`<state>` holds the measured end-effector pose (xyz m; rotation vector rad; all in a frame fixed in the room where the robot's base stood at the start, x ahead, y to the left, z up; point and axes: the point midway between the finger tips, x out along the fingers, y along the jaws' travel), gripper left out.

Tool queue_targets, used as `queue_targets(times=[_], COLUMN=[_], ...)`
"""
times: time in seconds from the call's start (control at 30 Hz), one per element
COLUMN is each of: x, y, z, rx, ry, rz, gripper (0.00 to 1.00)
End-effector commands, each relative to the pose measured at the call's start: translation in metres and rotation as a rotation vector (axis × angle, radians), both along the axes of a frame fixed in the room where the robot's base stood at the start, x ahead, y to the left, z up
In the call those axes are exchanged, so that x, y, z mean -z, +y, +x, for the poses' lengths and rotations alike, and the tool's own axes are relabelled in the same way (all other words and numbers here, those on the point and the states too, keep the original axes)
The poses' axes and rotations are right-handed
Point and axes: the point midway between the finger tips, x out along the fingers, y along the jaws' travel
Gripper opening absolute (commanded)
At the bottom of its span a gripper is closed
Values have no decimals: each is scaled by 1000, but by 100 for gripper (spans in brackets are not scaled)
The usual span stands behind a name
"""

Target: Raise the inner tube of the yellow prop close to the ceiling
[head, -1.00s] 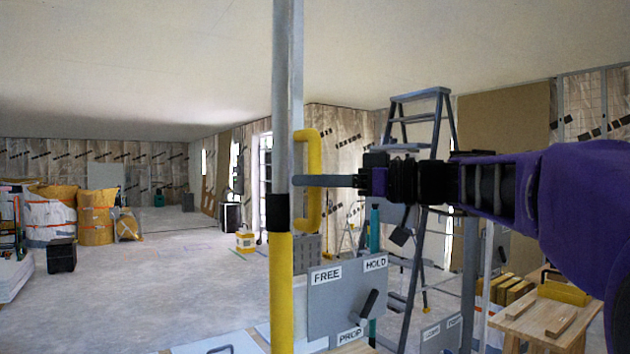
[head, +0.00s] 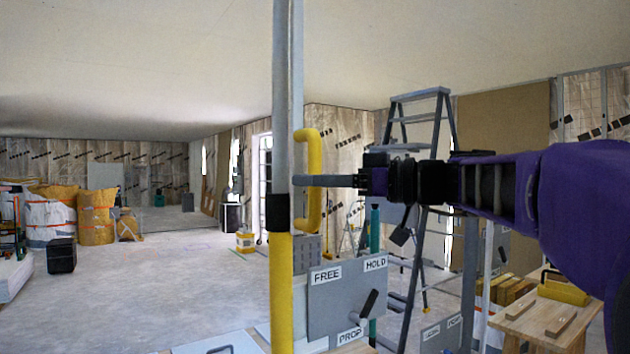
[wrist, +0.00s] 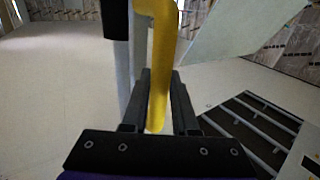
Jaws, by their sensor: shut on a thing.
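The yellow prop (head: 281,300) stands upright left of my arm, with a black collar (head: 277,212) at the top of its yellow outer tube. Its grey inner tube (head: 281,100) rises out of the collar and runs past the top of the picture, so its top end is hidden. A yellow handle (head: 314,180) sits on the tube's right side. My gripper (head: 325,181) reaches in from the right at handle height. In the wrist view the gripper's fingers (wrist: 158,100) are shut on the yellow handle (wrist: 160,60).
A panel marked FREE, HOLD and PROP (head: 345,300) with a dark lever stands right of the prop. A stepladder (head: 420,200) stands behind my arm. A wooden bench (head: 545,320) is at lower right.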

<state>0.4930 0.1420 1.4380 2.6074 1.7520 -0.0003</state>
Motion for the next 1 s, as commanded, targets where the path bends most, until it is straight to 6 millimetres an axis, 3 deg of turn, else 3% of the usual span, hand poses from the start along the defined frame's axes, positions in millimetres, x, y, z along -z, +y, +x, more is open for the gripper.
queue_targets(times=[0.13,0.4,0.5,0.87,0.9,1.0], x=[-14,-81,-95,-99,-98,-98], y=[0,0,0,0,0,0], z=[0,0,0,0,0,0], rx=[0,1,2,2,2,1], ry=[-3,-7,-6,-2,-3,-2], rz=[1,3,3,3,3,2], gripper=[0,0,0,0,31,49])
